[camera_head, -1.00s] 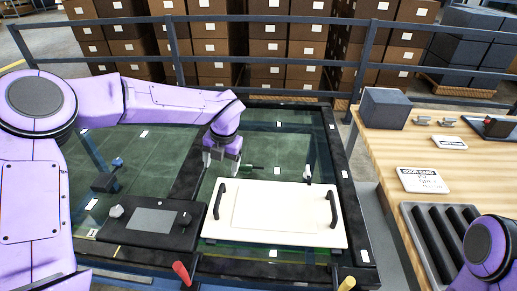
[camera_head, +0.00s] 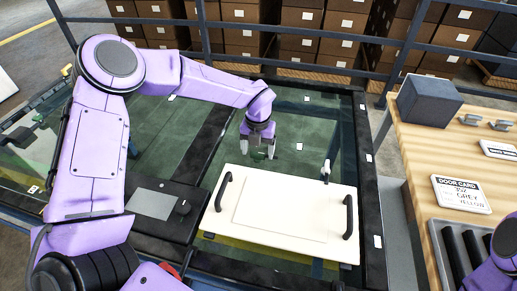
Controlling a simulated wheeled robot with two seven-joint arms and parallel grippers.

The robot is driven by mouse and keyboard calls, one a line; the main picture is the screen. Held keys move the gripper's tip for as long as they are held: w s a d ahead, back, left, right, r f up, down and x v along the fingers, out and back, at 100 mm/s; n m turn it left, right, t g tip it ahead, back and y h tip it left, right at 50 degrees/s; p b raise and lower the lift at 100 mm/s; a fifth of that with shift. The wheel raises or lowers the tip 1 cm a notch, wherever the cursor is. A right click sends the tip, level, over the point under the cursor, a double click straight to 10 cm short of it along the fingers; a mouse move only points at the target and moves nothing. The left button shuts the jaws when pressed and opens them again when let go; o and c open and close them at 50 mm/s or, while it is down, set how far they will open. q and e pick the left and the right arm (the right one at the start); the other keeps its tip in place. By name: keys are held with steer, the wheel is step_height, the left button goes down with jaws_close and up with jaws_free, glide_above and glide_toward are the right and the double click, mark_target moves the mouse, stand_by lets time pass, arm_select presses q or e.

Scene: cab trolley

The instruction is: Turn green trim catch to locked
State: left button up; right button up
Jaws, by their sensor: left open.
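The green trim catch (camera_head: 258,155) is a small dark green piece at the far edge of the white panel, mostly hidden by my left gripper. My left gripper (camera_head: 258,151) points down over it with its two fingers apart, one on each side of the catch; I cannot tell whether they touch it. The catch's turn position is not clear. The white trim panel (camera_head: 285,212) lies flat with a black handle at each end. A light-coloured catch (camera_head: 325,170) stands at its far right edge. Only part of my right arm shows at the lower right; its gripper is out of view.
A dark box with a grey screen and a knob (camera_head: 183,207) sits left of the panel. On the right, a wooden bench (camera_head: 418,165) holds a dark grey block (camera_head: 428,100), a door card sign (camera_head: 461,194) and a dark ribbed tray (camera_head: 455,250). Railings and stacked cartons stand behind.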

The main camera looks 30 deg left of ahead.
arm_select(q)
steer(key=shift+s+f, duration=0.1)
steer(key=shift+f, duration=0.2)
steer(key=shift+c, duration=0.4)
steer(key=c, duration=1)
steer(key=shift+o, duration=0.2)
